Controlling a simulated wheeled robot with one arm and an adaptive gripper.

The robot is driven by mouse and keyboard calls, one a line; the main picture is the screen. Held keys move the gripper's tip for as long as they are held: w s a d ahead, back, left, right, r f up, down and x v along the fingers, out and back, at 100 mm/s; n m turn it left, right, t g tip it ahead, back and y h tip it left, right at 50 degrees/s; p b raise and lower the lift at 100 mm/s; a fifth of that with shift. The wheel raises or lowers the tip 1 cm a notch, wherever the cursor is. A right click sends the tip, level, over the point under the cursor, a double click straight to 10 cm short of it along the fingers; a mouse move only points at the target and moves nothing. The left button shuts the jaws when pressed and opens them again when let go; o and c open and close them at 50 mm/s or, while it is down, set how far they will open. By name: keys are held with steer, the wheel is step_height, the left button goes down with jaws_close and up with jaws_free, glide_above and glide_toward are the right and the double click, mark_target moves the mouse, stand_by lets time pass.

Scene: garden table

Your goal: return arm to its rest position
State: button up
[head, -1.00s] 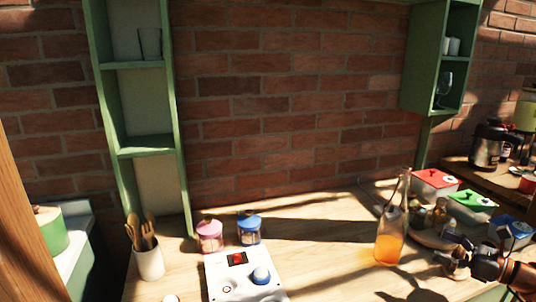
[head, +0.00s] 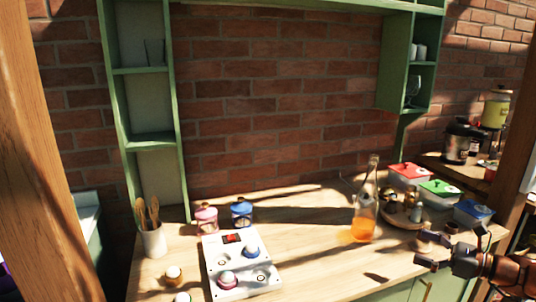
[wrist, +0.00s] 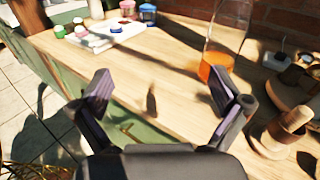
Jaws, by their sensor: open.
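My gripper (head: 432,250) is at the right front of the wooden table (head: 310,262) in the head view. In the wrist view my gripper (wrist: 165,95) has its two fingers spread wide with nothing between them, over the table's front edge. A glass bottle with orange liquid (head: 364,215) stands on the table beyond the gripper, apart from it. It also shows in the wrist view (wrist: 214,62). My arm comes in from the right edge of the head view.
A white panel with knobs (head: 238,262) lies at left centre, near a utensil cup (head: 153,241) and pink (head: 206,219) and blue (head: 241,213) jars. Red (head: 408,174), green (head: 440,192) and blue (head: 473,213) lidded boxes stand at right. The table's middle is mostly clear.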

steer(key=s+a+r+n+g+p, duration=0.1)
steer(key=a+r+n+g, duration=0.15)
steer(key=a, duration=0.55)
steer(key=s+a+r+n+g, duration=0.1)
steer(key=s+a+n+g, duration=0.2)
steer(key=a, duration=0.4)
steer(key=a+r+n+g+p, duration=0.1)
steer(key=a+n+g, duration=0.2)
steer(key=a+n, duration=0.35)
steer(key=s+a+f+n+g+h+p, duration=0.1)
steer(key=s+a+n+g+h, duration=0.35)
steer(key=s+a, duration=0.65)
steer(key=s+d+f+n+h+p, duration=0.1)
steer(key=s+d+n+h, duration=0.2)
steer(key=s, duration=0.5)
steer(key=s+d+f+n+h+p, duration=0.1)
steer(key=s+d+f+n+h, duration=0.1)
steer(key=s+n+h, duration=0.3)
steer(key=s+d+n, duration=0.1)
steer(key=s, duration=0.3)
steer(key=shift+s+f+g+p, duration=0.15)
steer(key=shift+f+g+p, duration=0.15)
steer(key=shift+g, duration=0.1)
